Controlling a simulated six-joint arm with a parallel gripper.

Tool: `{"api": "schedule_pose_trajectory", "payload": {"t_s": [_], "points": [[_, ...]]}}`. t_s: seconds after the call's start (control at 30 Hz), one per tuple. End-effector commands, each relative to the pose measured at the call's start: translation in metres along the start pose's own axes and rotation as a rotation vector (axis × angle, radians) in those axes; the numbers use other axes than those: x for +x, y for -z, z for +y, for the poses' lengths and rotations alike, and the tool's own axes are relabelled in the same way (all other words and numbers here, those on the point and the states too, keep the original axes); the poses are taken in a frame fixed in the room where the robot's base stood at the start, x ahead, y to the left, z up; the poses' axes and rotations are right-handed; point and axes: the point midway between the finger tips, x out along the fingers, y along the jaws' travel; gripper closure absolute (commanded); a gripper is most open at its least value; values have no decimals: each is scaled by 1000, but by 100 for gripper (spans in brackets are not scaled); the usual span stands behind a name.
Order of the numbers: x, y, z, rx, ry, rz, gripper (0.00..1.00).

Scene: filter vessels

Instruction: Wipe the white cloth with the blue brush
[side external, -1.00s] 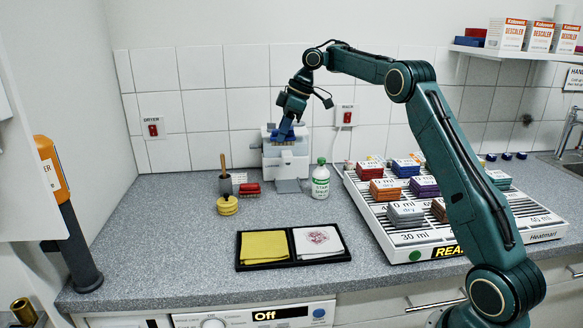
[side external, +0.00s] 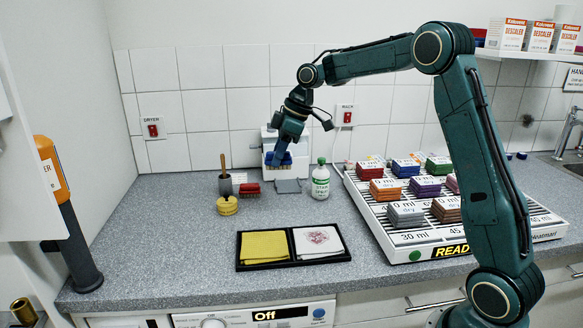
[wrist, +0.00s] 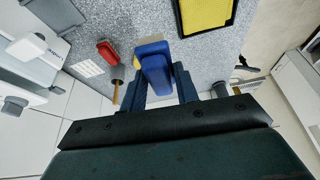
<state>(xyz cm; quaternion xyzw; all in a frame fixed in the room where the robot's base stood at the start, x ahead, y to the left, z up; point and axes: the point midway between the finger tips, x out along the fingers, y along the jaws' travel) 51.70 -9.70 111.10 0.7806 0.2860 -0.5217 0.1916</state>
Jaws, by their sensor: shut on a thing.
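My gripper (side external: 282,150) is shut on the blue brush (side external: 279,159), which hangs bristles down in front of the white machine at the back wall. In the wrist view the blue brush (wrist: 153,62) sits between the fingers (wrist: 157,80). The white cloth (side external: 318,241) lies flat in the right half of a black tray (side external: 293,265) near the counter's front edge and has a reddish mark on it. The brush is behind the tray, above the counter and apart from the cloth.
A yellow cloth (side external: 265,245) fills the tray's left half. A red brush (side external: 249,190), a grey pot with a wooden handle (side external: 225,186) and a white bottle (side external: 320,181) stand nearby. A rack of coloured blocks (side external: 400,240) is at right.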

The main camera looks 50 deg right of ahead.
Motion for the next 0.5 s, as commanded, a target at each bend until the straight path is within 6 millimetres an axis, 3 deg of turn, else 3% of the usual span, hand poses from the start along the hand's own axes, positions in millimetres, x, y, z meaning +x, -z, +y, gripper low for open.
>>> {"api": "schedule_pose_trajectory", "payload": {"t_s": [0.5], "points": [[27,-44,-72,6,-2,-1,88]]}}
